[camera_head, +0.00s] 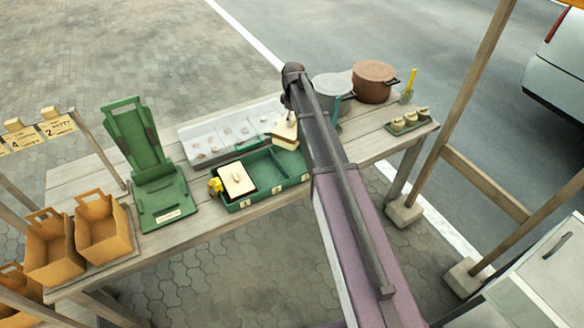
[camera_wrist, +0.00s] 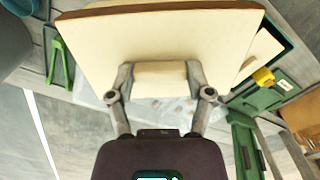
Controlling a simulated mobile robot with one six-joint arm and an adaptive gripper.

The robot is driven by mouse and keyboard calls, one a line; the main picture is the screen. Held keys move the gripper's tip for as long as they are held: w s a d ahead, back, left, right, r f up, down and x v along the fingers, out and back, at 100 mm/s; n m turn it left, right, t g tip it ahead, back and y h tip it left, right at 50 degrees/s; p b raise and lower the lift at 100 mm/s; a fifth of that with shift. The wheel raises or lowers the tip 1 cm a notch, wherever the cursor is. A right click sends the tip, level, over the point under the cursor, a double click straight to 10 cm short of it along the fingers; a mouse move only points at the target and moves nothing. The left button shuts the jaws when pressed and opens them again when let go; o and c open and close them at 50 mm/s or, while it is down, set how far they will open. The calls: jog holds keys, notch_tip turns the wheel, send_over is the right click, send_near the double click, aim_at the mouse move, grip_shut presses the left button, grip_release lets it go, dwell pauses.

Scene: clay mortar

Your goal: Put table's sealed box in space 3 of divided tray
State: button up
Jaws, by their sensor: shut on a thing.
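My gripper (camera_wrist: 160,77) is shut on the cream block-shaped knob of a sealed box (camera_wrist: 165,35), which has a cream top and brown edges. In the head view the held box (camera_head: 286,138) is at the right end of the green divided tray (camera_head: 240,207), partly hidden by my arm. It appears to be above the right compartment; its exact height is hard to tell. Another cream-lidded box (camera_head: 237,180) sits in the left compartment, beside label 1. The middle compartment is empty. The right compartment is partly hidden by the held box and arm.
A pale tray (camera_head: 205,150) with several small items lies behind the divided tray. A green folding stand (camera_head: 160,190) and paper bags (camera_head: 103,232) are at left. A grey pot (camera_head: 331,84), brown pot (camera_head: 374,76) and small green tray (camera_head: 425,124) are right.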

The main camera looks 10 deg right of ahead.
aim_at(293, 124)
notch_tip(293, 124, down, 4)
jog(key=n+b, duration=0.3)
jog(key=n, duration=0.3)
jog(key=shift+a+f+b, duration=0.1)
jog(key=shift+f+b, duration=0.05)
jog(key=shift+b, duration=0.2)
jog(key=f+n+b, duration=0.1)
jog(key=n, duration=0.2)
jog(key=shift+s+f+n+b, duration=0.1)
jog(key=shift+f+n+b, duration=0.65)
jog(key=shift+n, duration=0.55)
jog(key=shift+f, duration=0.1)
notch_tip(293, 124, down, 6)
jog(key=b, duration=0.6)
jog(key=shift+a, duration=0.1)
jog(key=shift+f+b, duration=1.9)
jog(key=shift+b, duration=0.1)
jog(key=shift+f, duration=0.15)
